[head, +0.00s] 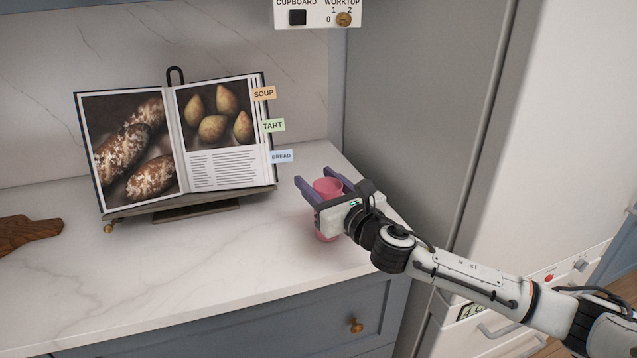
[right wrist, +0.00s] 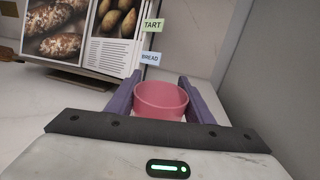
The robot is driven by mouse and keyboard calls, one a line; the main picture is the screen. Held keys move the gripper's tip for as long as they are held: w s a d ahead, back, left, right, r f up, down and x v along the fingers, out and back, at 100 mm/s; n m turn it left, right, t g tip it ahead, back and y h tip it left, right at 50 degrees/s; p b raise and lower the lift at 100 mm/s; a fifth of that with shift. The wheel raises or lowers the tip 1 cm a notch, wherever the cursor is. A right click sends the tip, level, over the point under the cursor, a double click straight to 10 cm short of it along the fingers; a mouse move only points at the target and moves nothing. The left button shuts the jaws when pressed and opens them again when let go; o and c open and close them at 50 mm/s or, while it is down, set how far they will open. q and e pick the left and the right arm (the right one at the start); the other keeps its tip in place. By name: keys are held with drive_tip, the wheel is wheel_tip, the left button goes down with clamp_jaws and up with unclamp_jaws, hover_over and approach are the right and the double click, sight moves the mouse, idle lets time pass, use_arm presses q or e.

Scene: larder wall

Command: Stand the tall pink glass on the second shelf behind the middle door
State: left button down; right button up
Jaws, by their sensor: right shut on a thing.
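The tall pink glass (head: 327,187) stands upright on the right end of the marble worktop. My right gripper (head: 325,184) is around it, with its purple fingers on either side, and is shut on it. The gripper hides the middle of the glass in the head view. In the right wrist view the glass's open rim (right wrist: 160,97) shows between the two fingers (right wrist: 158,98). My left gripper is not in view. The middle door and the second shelf cannot be made out in these frames.
An open cookbook (head: 220,165) on a stand is left of the glass, with tabs sticking out. A wooden board (head: 28,232) lies at the far left. A tall grey panel (head: 415,110) rises close on the right. The worktop's front (head: 220,270) is clear.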

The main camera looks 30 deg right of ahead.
drive_tip(key=shift+f, duration=0.1)
drive_tip(key=o, duration=1.6)
